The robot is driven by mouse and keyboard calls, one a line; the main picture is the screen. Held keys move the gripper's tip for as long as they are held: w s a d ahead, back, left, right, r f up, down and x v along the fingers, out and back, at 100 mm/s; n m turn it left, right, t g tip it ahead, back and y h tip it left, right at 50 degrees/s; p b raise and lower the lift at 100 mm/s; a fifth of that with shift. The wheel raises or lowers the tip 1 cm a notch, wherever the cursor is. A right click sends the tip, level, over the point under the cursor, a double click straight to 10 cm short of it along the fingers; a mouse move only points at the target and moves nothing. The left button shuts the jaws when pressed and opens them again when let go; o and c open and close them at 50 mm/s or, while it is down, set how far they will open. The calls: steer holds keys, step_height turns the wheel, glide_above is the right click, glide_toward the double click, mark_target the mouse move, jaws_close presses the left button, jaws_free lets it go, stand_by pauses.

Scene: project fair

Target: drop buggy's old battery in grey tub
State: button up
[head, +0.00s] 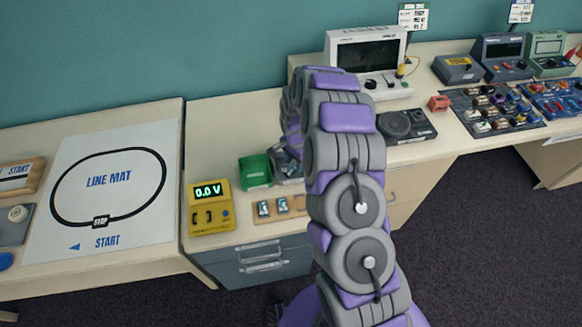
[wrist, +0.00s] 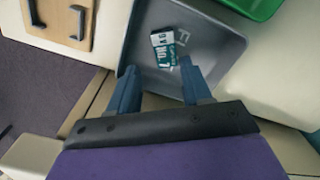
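The grey tub (wrist: 222,62) fills the middle of the wrist view, with pale letters partly showing on its floor. A small teal-and-white battery (wrist: 164,48) lies inside it on the floor. My gripper (wrist: 158,78) is over the tub's near side, its two blue-grey fingers spread apart with nothing between them. The battery is beyond the fingertips, apart from them. In the head view the grey tub (head: 289,175) is mostly hidden behind my arm, and so is my gripper. I cannot make out a buggy in either view.
A green tub (head: 255,171) stands beside the grey tub. A yellow meter (head: 210,207) reads 0.0 V. A wooden board (head: 281,208) is near the bench's front edge. A line mat (head: 95,190) lies at left. A monitor (head: 366,60) and speaker unit (head: 402,126) stand at right.

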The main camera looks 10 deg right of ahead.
steer(key=shift+o, duration=0.6)
steer(key=shift+d, duration=0.1)
steer(key=shift+a, duration=0.6)
steer(key=shift+a+r, duration=0.15)
steer(key=shift+a, duration=0.1)
steer(key=shift+r, duration=0.3)
step_height(320, 180, up, 16)
steer(key=d+p, duration=0.1)
steer(key=p, duration=0.2)
steer(key=shift+d+r+p, duration=0.15)
steer(key=shift+d+p, duration=0.15)
steer(key=shift+d, duration=0.1)
steer(key=shift+w+a, duration=0.1)
